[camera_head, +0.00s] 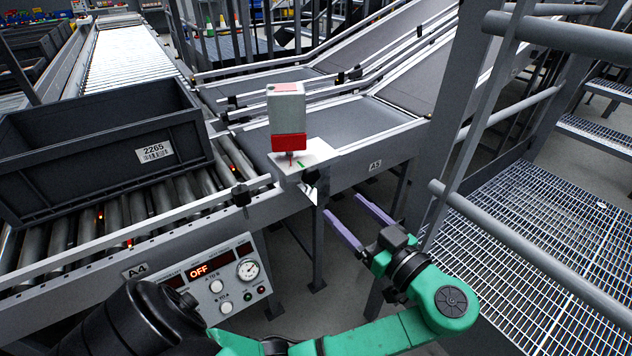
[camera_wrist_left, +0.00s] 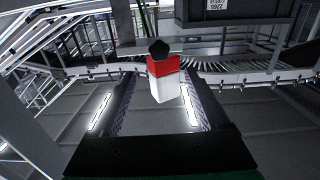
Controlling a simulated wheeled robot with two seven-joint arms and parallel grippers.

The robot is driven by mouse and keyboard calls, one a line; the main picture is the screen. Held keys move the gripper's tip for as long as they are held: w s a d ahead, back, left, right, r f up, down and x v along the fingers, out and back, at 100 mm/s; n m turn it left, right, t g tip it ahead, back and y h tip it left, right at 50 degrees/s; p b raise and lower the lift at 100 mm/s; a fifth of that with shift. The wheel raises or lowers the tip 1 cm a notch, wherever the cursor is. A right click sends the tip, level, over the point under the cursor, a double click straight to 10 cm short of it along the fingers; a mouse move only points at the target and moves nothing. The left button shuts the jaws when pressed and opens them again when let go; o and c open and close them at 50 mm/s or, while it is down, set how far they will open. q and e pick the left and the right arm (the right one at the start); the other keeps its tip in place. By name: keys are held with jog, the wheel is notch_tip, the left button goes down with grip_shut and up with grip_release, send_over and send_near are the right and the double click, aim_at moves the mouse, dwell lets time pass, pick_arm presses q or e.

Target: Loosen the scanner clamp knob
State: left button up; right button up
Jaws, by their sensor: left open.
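The scanner (camera_head: 287,103) is a grey-white box with a red lower part, upright over a pale plate (camera_head: 318,155) at the conveyor's edge. A dark lobed knob (camera_head: 311,180) sits just below the plate's front edge. In the left wrist view the knob (camera_wrist_left: 160,49) shows black against the red and white scanner (camera_wrist_left: 168,86). My left gripper (camera_head: 344,206) is open and empty, its two purple fingers apart, to the lower right of the knob in the head view. In the left wrist view the knob lies ahead of the fingertips (camera_wrist_left: 158,78), apart from them. My right gripper is not in view.
A dark crate (camera_head: 95,185) labelled 2265 stands on the roller conveyor at left. A control panel (camera_head: 222,280) reading OFF hangs below the rail. A grey post (camera_head: 455,130) and handrails (camera_head: 530,240) stand close at right. Another black knob (camera_head: 241,194) is on the rail.

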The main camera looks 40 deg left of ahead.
aim_at(313, 176)
pick_arm(q)
jog(key=p+x, duration=0.2)
jog(key=x, duration=0.8)
jog(key=shift+w+a+r, duration=0.1)
jog(key=shift+a+r, duration=0.05)
jog(key=shift+a, duration=0.3)
grip_shut()
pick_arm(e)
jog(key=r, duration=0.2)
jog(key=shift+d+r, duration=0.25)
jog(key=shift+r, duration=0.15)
